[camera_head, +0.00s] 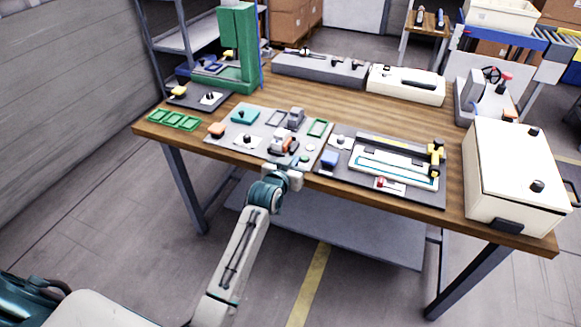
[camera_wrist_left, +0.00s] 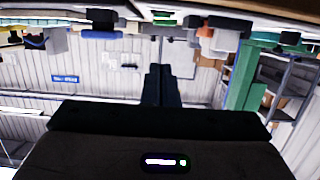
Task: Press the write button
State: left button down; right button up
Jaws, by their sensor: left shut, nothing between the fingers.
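A grey panel (camera_head: 226,137) lies at the table's front edge. It carries an orange button (camera_head: 217,129), a black knob on a white plate (camera_head: 247,139) and a small green button (camera_head: 305,159). No label is readable, so I cannot tell which one is the write button. My left gripper (camera_head: 288,160) is at the panel's front right part, close to the green button; contact cannot be told. In the left wrist view its dark fingers (camera_wrist_left: 160,68) are together with nothing between them. That view is upside down, with the panel's parts along its top edge. My right gripper is out of view.
A dark panel with a framed tray (camera_head: 395,165) and a red knob (camera_head: 381,182) sits to the right. A green press (camera_head: 238,50) stands behind left. A white box (camera_head: 515,175) fills the right end. Bare wood shows mid-table (camera_head: 330,105).

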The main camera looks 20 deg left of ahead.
pick_arm(q)
jog(key=v, duration=0.2)
jog(key=shift+s+r, duration=0.15)
jog(key=shift+s, duration=0.2)
jog(key=s+a+f+g, duration=0.15)
jog(key=s+f, duration=0.45)
jog(key=f, duration=0.7)
jog(key=s+a+f+g, duration=0.1)
jog(key=s+f+g, duration=0.2)
jog(key=s+f, duration=0.7)
jog(key=s+a+f+g, duration=0.1)
jog(key=s+f+g, duration=0.2)
jog(key=f, duration=1.3)
jog(key=s+a+f+g, duration=0.1)
jog(key=s+f, duration=0.5)
jog(key=s, duration=0.7)
jog(key=s+a+f+g+y, duration=0.1)
jog(key=s+f+g, duration=0.2)
jog(key=s, duration=1)
jog(key=s+a+f+g, duration=0.2)
jog(key=s+f, duration=0.8)
jog(key=s, duration=0.4)
